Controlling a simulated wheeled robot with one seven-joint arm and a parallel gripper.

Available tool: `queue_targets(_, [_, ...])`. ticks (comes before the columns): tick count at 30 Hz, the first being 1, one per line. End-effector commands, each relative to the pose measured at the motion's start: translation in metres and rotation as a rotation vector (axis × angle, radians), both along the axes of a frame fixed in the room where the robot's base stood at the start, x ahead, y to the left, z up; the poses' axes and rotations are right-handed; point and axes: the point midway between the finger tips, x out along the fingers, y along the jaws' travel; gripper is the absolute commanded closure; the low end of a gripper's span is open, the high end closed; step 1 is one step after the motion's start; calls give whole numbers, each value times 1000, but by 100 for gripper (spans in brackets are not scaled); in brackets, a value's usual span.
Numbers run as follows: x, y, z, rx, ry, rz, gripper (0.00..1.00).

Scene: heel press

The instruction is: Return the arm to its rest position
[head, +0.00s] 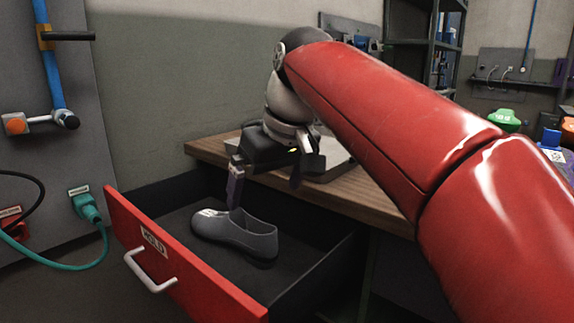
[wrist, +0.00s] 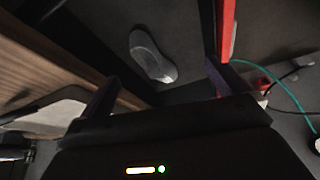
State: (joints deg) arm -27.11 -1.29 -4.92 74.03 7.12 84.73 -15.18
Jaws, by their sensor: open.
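My gripper (head: 266,177) is open and empty, above the back part of an open drawer. In the wrist view my gripper (wrist: 158,92) shows its two fingers spread wide with nothing between them. A grey shoe (head: 235,235) lies upright on the drawer floor, below my gripper and apart from it. The shoe (wrist: 151,56) also shows in the wrist view, beyond the fingers. My red arm reaches from the right side of the head view toward the drawer.
The drawer's red front (head: 190,270) bears a "HOLD" label and a metal handle (head: 151,275). A wooden bench top (head: 365,195) runs behind the drawer. On the left wall panel, a teal plug (head: 87,207) and cable hang close to the drawer front. Shelves (head: 420,50) stand at the back.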

Motion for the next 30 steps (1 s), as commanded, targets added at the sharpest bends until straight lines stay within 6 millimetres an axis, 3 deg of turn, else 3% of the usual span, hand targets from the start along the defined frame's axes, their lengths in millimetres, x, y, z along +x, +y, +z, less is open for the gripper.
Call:
queue_targets(7, [-32, -66, -40, 16, -13, -190, 0])
queue_targets(12, [-77, -120, -97, 22, -36, -373, 0])
queue_targets(15, [-102, -142, -131, 22, -47, -458, 0])
queue_targets(27, [-173, -186, -240, 9, -85, -680, 0])
queue_targets(30, [-170, -184, -262, 11, -84, -672, 0])
